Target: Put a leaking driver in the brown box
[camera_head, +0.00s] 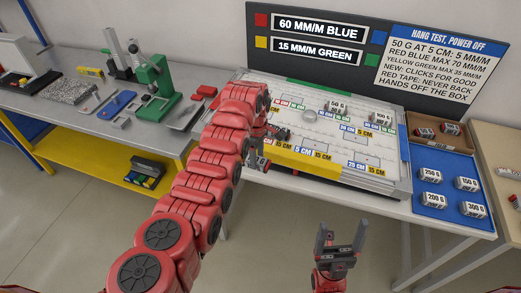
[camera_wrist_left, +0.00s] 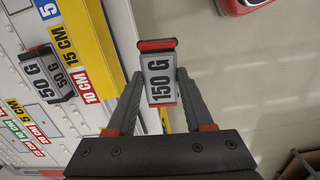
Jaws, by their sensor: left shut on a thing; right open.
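My left gripper (camera_head: 262,146) is by the board's left front edge, partly hidden behind its own red arm. In the left wrist view it is shut on a grey block marked 150 G (camera_wrist_left: 161,78) with red ends. The brown box (camera_head: 426,142) stands at the back right and holds a couple of small dark pieces with red parts. My right gripper (camera_head: 338,238) is open and empty, in front of the table. No label I can read names a leaking driver.
The white board (camera_head: 350,148) carries coloured distance labels and blocks marked 50 G (camera_head: 337,106). A blue tray (camera_head: 447,180) at right holds several weights. A sign (camera_head: 436,55) stands behind. A side bench (camera_head: 70,115) holds a green press (camera_head: 154,78).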

